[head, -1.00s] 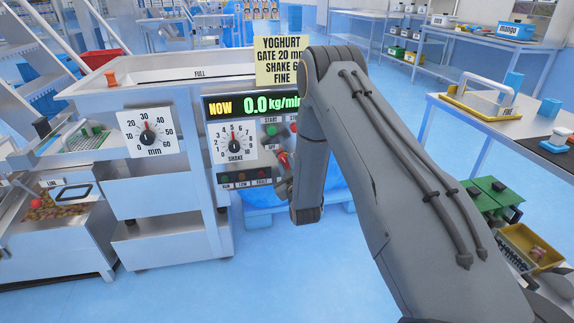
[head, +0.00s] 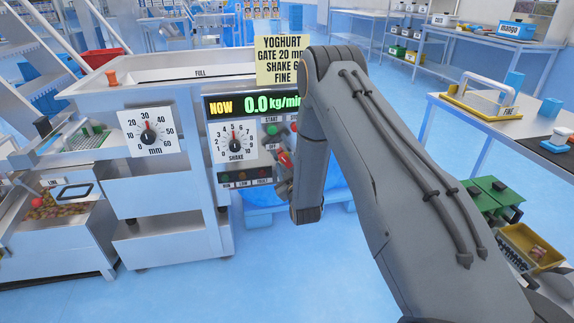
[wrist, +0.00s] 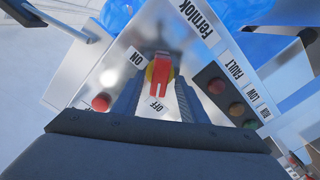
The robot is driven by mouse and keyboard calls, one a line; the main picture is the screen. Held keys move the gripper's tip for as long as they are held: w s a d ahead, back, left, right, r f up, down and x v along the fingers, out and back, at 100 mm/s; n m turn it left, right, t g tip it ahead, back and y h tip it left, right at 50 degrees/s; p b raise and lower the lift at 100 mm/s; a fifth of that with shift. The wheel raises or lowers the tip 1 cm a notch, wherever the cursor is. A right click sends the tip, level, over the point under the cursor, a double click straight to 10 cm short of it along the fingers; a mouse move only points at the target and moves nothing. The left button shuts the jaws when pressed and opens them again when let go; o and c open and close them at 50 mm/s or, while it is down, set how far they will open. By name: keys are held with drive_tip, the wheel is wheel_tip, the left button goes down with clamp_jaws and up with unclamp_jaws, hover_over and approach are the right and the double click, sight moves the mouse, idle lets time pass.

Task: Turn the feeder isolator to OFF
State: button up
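The feeder isolator (wrist: 161,72) has a red handle on a yellow disc, on a metallic panel. In the wrist view, ON is printed to its upper left and OFF just below it. The handle runs nearly up and down in that view, its near end by the OFF print. In the head view the red isolator (head: 285,158) sits right of the shake dial, partly behind my arm. My gripper (wrist: 159,88) is open, its two grey fingers on either side of the handle. I cannot tell whether they touch it. In the head view my gripper is mostly hidden by my arm.
The shake dial (head: 235,144) and a green start button (head: 272,130) are close to the isolator. A red knob (wrist: 101,103) and a lamp block (wrist: 225,93) flank it in the wrist view.

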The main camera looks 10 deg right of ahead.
drive_tip(key=shift+s, duration=0.1)
drive_tip(key=s, duration=0.7)
drive_tip(key=shift+s, duration=0.3)
